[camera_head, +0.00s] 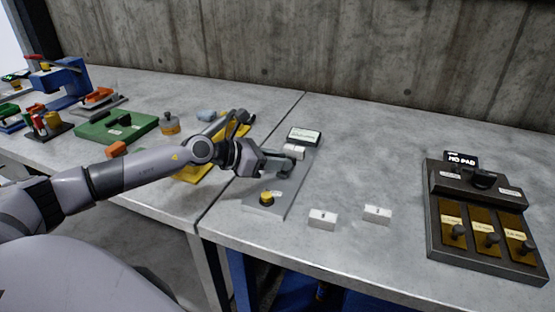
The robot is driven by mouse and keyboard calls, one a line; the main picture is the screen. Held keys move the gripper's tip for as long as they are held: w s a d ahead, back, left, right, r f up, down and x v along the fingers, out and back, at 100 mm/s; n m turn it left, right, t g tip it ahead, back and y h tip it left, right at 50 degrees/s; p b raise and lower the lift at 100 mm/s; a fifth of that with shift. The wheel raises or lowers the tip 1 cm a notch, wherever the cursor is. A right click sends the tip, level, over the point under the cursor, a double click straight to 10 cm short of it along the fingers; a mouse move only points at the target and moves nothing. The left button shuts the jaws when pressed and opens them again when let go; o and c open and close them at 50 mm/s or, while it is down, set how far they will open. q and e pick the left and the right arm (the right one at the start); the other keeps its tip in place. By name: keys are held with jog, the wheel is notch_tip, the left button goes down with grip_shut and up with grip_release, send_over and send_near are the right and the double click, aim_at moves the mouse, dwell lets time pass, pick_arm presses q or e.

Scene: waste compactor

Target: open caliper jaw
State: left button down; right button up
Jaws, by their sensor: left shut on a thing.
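A grey metal plate (291,198) with a small display (304,136) at its back and a yellow knob (267,198) at its front lies on the bench. It looks like the caliper station. My left gripper (284,166) is over the middle of this plate, shut on a small dark part that I take to be the caliper jaw. The fingers and wrist hide most of that part, so how far the jaw stands open cannot be told. A light block shows just behind the fingers. My right gripper is not in view.
Two small white labelled blocks (323,217) (377,214) stand right of the plate. A dark panel with brass plates (486,240) is at the far right. Left of the bench seam are a green base (117,128), a blue press (62,84) and yellow parts. The back right bench is clear.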

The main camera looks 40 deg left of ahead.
pick_arm(q)
jog(key=shift+s+d, duration=0.1)
jog(key=shift+s, duration=0.25)
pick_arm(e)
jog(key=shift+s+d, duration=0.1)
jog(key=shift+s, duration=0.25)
pick_arm(q)
jog(key=shift+w, duration=0.1)
jog(key=c, duration=1)
grip_release()
jog(key=b+v, duration=0.1)
jog(key=v, duration=0.2)
jog(key=b+v, duration=0.1)
jog(key=v, duration=0.1)
jog(key=shift+s+a+f, duration=0.1)
jog(key=shift+s+a, duration=0.2)
jog(key=shift+a, duration=0.05)
jog(key=shift+s+a+r+b, duration=0.2)
jog(key=shift+s+r+b, duration=0.05)
jog(key=shift+s+b, duration=0.1)
jog(key=shift+s+r, duration=0.2)
jog(key=shift+r, duration=0.05)
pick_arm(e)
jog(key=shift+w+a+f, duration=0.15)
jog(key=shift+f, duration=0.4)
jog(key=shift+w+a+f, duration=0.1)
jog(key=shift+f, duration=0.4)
